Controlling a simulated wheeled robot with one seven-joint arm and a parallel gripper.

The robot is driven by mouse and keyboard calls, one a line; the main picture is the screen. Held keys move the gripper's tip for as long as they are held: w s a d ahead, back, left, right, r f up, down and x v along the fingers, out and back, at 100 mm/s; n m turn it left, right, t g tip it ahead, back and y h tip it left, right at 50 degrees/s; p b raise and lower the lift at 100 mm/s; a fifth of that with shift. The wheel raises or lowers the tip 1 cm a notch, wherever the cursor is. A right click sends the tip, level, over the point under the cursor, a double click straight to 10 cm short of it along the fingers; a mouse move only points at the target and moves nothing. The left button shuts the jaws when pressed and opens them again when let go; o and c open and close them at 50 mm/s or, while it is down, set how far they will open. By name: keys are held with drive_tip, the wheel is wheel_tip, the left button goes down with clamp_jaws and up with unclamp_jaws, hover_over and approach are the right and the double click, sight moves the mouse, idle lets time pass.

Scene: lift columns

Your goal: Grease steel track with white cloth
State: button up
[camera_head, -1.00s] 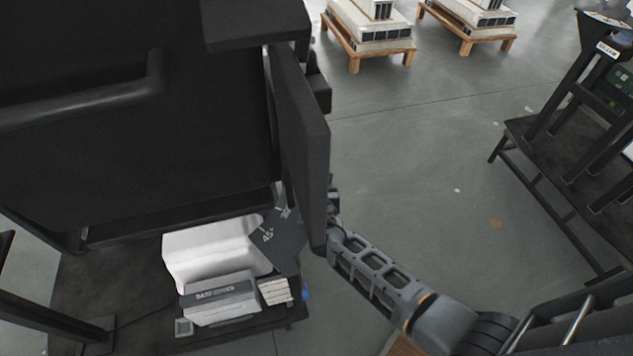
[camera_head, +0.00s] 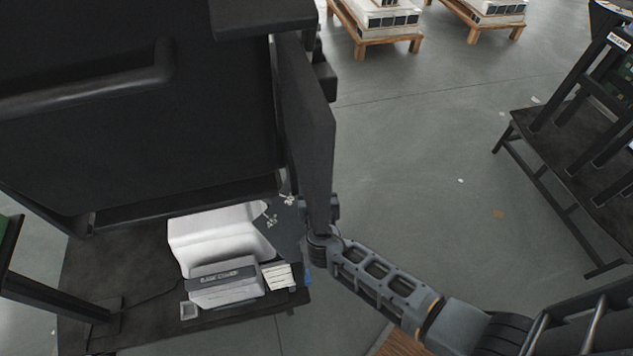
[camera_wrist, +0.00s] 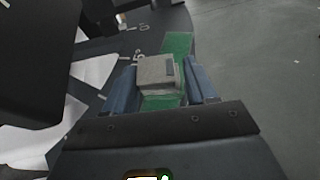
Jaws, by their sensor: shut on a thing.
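My gripper (camera_wrist: 162,82) shows in the wrist view with blue fingers on either side of a small pale grey block (camera_wrist: 155,70). The gripper is shut on this block, which has a dark patch on one face. Green strips (camera_wrist: 178,44) show behind and below the block. In the head view my gripper is mostly hidden behind a dark upright panel. A white bulky thing (camera_head: 215,235) lies on the dark base; I cannot tell whether it is cloth. I cannot pick out the steel track for certain.
The dark upright panel (camera_head: 308,125) stands close to my wrist. A grey box (camera_head: 222,285) and a dark plate with angle marks (camera_head: 283,222) sit near the white thing. A black stand (camera_head: 585,150) is at right. The grey floor (camera_head: 430,130) between is open.

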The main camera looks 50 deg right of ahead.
drive_tip(key=shift+s+a+r+p, duration=0.1)
drive_tip(key=shift+s+a, duration=0.2)
drive_tip(key=shift+a, duration=0.25)
drive_tip(key=shift+s+a+p, duration=0.15)
drive_tip(key=shift+s+a, duration=0.1)
drive_tip(key=shift+a, duration=0.25)
drive_tip(key=shift+s+a+r+p, duration=0.1)
drive_tip(key=shift+s+a, duration=0.2)
drive_tip(key=shift+a, duration=0.25)
drive_tip(key=shift+s+a+f, duration=0.1)
drive_tip(key=shift+s+a, duration=0.3)
drive_tip(key=shift+a, duration=0.35)
drive_tip(key=shift+s+a+f, duration=0.1)
drive_tip(key=shift+s+a, duration=0.3)
drive_tip(key=shift+a, duration=0.3)
drive_tip(key=shift+r+p, duration=0.1)
drive_tip(key=shift+p, duration=0.2)
drive_tip(key=shift+r+p, duration=1.4)
drive_tip(key=shift+r, duration=0.05)
drive_tip(key=s+d+r+p, duration=0.1)
drive_tip(key=s+d, duration=0.2)
drive_tip(key=s, duration=0.3)
drive_tip(key=s+d+r+p, duration=0.1)
drive_tip(key=s+d+p, duration=0.1)
drive_tip(key=s, duration=0.4)
drive_tip(key=shift+s+d, duration=0.15)
drive_tip(key=shift+d, duration=0.65)
